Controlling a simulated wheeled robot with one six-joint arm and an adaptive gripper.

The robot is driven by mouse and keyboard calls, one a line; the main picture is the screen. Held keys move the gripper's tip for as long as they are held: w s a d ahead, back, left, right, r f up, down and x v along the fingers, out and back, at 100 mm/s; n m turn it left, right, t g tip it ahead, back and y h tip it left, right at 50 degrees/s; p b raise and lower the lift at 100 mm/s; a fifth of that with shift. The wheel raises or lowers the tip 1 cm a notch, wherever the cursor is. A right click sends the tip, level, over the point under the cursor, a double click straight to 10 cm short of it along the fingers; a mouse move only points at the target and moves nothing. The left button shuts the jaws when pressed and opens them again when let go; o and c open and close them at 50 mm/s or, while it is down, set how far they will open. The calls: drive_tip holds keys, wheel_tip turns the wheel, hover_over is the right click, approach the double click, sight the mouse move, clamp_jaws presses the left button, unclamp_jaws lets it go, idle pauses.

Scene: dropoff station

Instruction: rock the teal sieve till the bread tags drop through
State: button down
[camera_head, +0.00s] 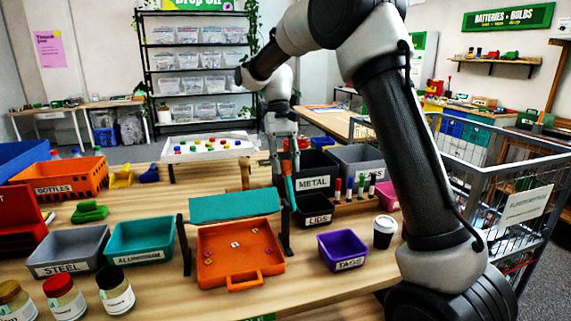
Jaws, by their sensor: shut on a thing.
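The teal sieve (235,207) hangs between two dark uprights (184,245), above the orange tray (222,271). It seems tilted, with a broad teal face toward me, so what lies inside is hidden. My gripper (285,164) is behind the sieve's right end, pointing down. It is shut at the top of an upright teal piece (289,186), which looks like the sieve's handle; the join is not clear. Several small bread tags (235,244), pale and reddish, lie scattered in the orange tray below.
The METAL bin (314,172) and LIDS bin (314,211) are close to my gripper. STEEL (68,251) and ALUMINIUM (154,242) bins stand left; jars (115,291) stand in front.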

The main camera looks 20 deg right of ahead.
drive_tip(key=shift+w, duration=0.2)
drive_tip(key=c, duration=1)
unclamp_jaws()
drive_tip(key=shift+w+f, duration=0.1)
drive_tip(key=shift+c, duration=0.2)
drive_tip(key=v, duration=1.2)
